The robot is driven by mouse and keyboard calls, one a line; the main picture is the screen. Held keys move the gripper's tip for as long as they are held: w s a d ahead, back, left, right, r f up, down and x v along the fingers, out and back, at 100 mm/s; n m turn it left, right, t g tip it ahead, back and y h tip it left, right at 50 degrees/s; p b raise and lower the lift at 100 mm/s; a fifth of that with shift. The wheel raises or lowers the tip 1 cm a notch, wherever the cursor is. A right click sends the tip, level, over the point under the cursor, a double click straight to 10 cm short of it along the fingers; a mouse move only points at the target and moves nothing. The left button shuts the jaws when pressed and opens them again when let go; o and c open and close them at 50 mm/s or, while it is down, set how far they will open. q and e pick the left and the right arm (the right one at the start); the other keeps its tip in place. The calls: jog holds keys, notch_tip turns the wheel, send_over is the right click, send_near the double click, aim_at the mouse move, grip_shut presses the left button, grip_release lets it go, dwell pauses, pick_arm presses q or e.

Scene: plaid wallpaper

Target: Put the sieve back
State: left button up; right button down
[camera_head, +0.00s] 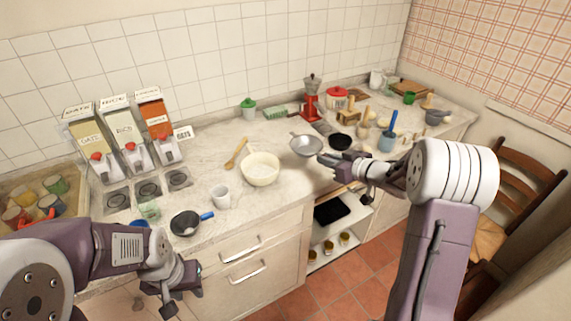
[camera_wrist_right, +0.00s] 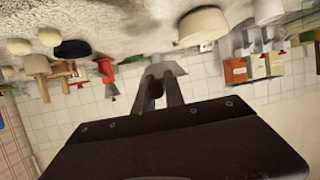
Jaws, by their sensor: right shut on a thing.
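The sieve (camera_head: 305,146) is a grey, shallow round bowl above the counter, right of the cream bowl (camera_head: 260,170). My right gripper (camera_head: 325,158) reaches in from the right and is shut on the sieve's handle side. In the right wrist view the sieve (camera_wrist_right: 164,69) shows as a pale grey shape at the fingertips (camera_wrist_right: 158,82), and its handle is mostly hidden by the fingers. My left gripper (camera_head: 183,301) hangs empty in front of the counter's edge, at the lower left, with its fingers apart.
A small dark pan with a blue handle (camera_head: 185,223) and a white cup (camera_head: 221,197) stand near the front edge. Dispensers (camera_head: 124,138) stand at the left. A red coffee grinder (camera_head: 310,100), black bowl (camera_head: 341,142) and blue-handled pot (camera_head: 387,142) crowd the right side.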

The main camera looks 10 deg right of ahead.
jog(key=d+m+h, duration=0.1)
jog(key=d, duration=0.4)
jog(key=w+a+f, duration=0.2)
jog(key=w, duration=0.1)
jog(key=w+a+f, duration=0.2)
jog(key=w+f, duration=0.1)
jog(key=w+a+f+b, duration=0.1)
jog(key=w+a+f, duration=0.1)
jog(key=w, duration=0.1)
jog(key=shift+w+a+f, duration=0.15)
jog(key=shift+f, duration=0.4)
notch_tip(320, 180, down, 3)
jog(key=shift+b, duration=0.3)
jog(key=shift+f, duration=0.3)
jog(key=c, duration=1.4)
grip_release()
jog(key=shift+f, duration=0.15)
